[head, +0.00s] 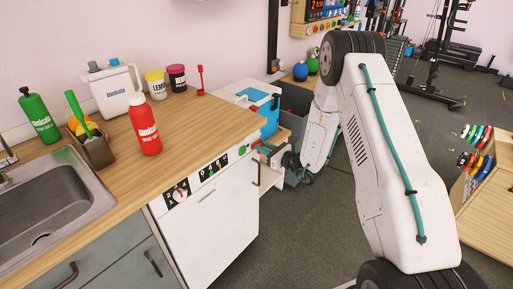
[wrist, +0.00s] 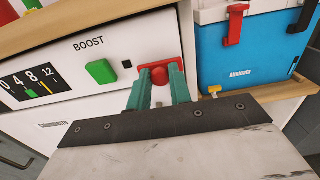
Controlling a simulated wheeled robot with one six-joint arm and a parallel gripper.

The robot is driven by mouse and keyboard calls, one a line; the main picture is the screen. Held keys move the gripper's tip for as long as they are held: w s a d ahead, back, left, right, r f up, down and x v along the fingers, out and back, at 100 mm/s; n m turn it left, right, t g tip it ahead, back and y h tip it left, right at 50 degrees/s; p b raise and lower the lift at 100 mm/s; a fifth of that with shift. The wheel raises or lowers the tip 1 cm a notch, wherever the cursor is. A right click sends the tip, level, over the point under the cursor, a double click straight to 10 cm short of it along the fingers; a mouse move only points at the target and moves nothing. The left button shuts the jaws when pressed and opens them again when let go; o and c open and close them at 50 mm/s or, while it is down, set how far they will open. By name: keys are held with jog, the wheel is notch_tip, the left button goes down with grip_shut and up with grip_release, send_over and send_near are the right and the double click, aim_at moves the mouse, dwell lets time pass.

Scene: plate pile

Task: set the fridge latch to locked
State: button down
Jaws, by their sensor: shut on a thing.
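The white under-counter appliance, which looks like the fridge, shows its front in the head view (head: 212,215). In the wrist view its control panel (wrist: 105,70) carries a red latch (wrist: 160,72) at the right end. My gripper (wrist: 159,84) has its teal fingers shut on the red latch, one finger on each side. The fingers hide part of the latch, and I cannot tell which position it is set to. In the head view my gripper (head: 264,150) is at the right end of the panel, and the latch is not clear there.
A green button (wrist: 102,71) marked BOOST and a dial display (wrist: 30,84) are left of the latch. A blue cooler box (wrist: 245,55) with a red clasp (wrist: 235,25) stands close on the right. The wooden counter (head: 200,120) overhangs the panel. Open floor (head: 300,225) lies in front.

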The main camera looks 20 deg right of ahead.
jog(key=shift+s+a, duration=0.1)
jog(key=c, duration=1.3)
grip_release()
jog(key=shift+a, duration=0.1)
jog(key=shift+o, duration=0.2)
jog(key=v, duration=0.8)
